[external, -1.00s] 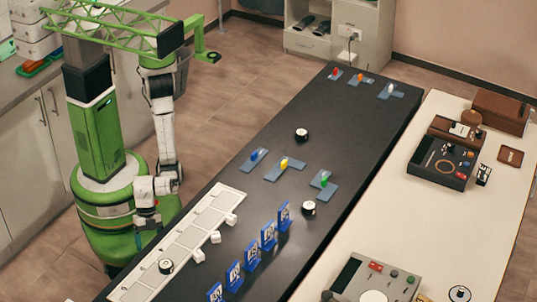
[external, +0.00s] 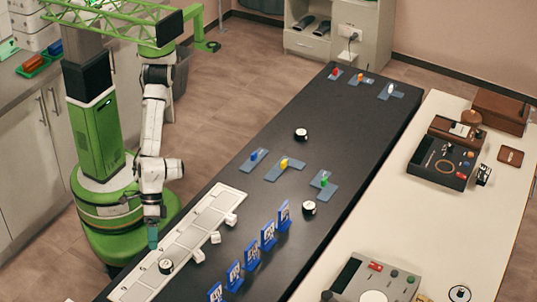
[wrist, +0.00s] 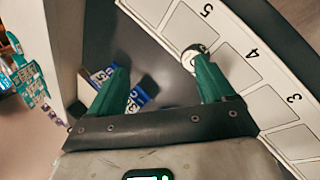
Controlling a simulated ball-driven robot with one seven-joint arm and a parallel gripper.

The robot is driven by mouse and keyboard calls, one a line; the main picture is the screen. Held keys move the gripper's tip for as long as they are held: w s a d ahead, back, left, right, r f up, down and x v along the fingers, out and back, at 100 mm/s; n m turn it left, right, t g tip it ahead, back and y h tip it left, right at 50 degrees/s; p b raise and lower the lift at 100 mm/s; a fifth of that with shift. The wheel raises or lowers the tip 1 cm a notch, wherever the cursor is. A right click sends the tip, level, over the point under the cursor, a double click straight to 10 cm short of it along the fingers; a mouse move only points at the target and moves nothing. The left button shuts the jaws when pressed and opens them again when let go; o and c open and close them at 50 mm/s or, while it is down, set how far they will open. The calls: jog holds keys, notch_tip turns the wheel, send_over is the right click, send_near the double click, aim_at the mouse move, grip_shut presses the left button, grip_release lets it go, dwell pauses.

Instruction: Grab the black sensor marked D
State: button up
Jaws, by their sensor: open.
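My gripper (external: 153,238) points down beside the left edge of the strip. In the wrist view my gripper (wrist: 160,82) is open with green fingers apart and nothing between them. A round white-topped piece (wrist: 193,57) shows beside the right finger; its mark is unclear.
Several blue stands with white cards (external: 251,251) stand in a row right of the strip. Small white blocks (external: 215,237) sit along the strip's right edge. Slides with coloured pegs (external: 284,166) lie farther back. The dark table (external: 270,120) has bare room between them.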

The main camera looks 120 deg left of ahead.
jog(key=w+a+n+g+y+p, duration=0.1)
jog(key=w+a+n+y+p, duration=0.15)
jog(key=n, duration=0.65)
jog(key=n+g, duration=0.1)
jog(key=n, duration=0.2)
send_over(165, 264)
jog(key=a, duration=0.2)
jog(key=x, duration=0.3)
jog(key=a+x, duration=0.1)
jog(key=x, duration=0.1)
jog(key=shift+f, duration=0.4)
jog(key=shift+h, duration=0.25)
jog(key=shift+s+b+x, duration=0.15)
jog(key=shift+s+x, duration=0.05)
jog(key=shift+x, duration=1.15)
jog(key=shift+s+b+x, duration=0.15)
jog(key=shift+s+x, duration=0.05)
jog(key=shift+x, duration=1.1)
jog(key=shift+a+f, duration=0.1)
jog(key=c, duration=1.2)
